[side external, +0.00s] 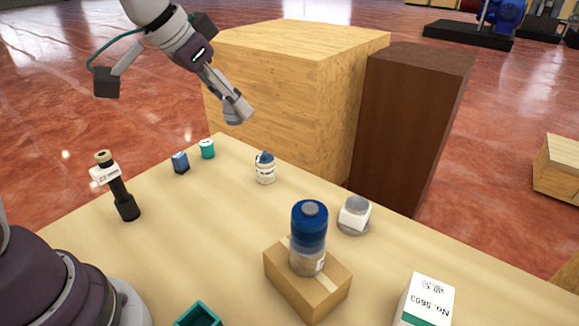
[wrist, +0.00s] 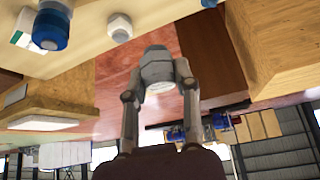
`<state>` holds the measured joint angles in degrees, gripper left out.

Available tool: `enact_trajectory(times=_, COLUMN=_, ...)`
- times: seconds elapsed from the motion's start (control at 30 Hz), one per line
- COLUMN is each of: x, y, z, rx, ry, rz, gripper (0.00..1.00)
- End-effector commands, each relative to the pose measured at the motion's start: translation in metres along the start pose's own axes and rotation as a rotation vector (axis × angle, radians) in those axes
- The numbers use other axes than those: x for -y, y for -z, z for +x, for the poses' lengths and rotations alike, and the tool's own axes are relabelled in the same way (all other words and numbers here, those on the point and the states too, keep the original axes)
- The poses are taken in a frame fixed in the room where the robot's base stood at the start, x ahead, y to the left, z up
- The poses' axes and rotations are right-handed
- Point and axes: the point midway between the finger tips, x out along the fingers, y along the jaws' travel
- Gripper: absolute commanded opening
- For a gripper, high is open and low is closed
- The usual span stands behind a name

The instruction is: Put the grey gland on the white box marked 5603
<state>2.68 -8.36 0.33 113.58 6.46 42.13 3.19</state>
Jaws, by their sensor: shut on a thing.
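My gripper (side external: 241,106) is shut on the grey gland (side external: 233,118), held in the air above the table's far edge. In the wrist view the gland (wrist: 156,66) sits between the two fingertips, with a faceted grey body and a pale round end. The white box (side external: 428,296) marked No. 5603 stands at the front right of the table, partly cut off by the frame. It has a green band along its lower side. Its visible top is bare. The box also shows at the upper left of the wrist view (wrist: 27,24). My gripper is far from it.
A blue-capped bottle (side external: 309,232) stands on a cardboard box (side external: 283,284). A grey-and-white round part (side external: 355,214) lies close by. A white jar (side external: 265,168), teal can (side external: 207,149), blue block (side external: 180,162) and black tool (side external: 121,195) stand farther left. Large wooden crates (side external: 290,65) rise behind the table.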

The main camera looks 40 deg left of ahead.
Motion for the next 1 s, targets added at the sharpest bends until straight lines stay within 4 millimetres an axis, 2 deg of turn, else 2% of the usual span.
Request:
enact_trajectory(times=0.03, x=-0.002, y=0.004, z=-0.005, rx=-0.003, ry=-0.003, rz=0.007, gripper=0.1)
enact_trajectory(times=0.17, x=-0.03, y=0.003, z=-0.003, rx=0.001, ry=-0.054, rz=0.084, gripper=0.1)
enact_trajectory(times=0.37, x=-0.078, y=-0.001, z=-0.005, rx=0.0, ry=-0.14, rz=0.22, gripper=0.1)
enact_trajectory(times=0.5, x=-0.118, y=-0.009, z=-0.01, rx=0.0, ry=-0.214, rz=0.335, gripper=0.1)
enact_trajectory(times=0.7, x=-0.164, y=-0.026, z=-0.021, rx=-0.001, ry=-0.303, rz=0.473, gripper=0.1)
enact_trajectory(times=0.9, x=-0.196, y=-0.044, z=-0.032, rx=-0.001, ry=-0.373, rz=0.581, gripper=0.1)
enact_trajectory(times=1.0, x=-0.194, y=-0.054, z=-0.015, rx=0.006, ry=-0.367, rz=0.574, gripper=0.1)
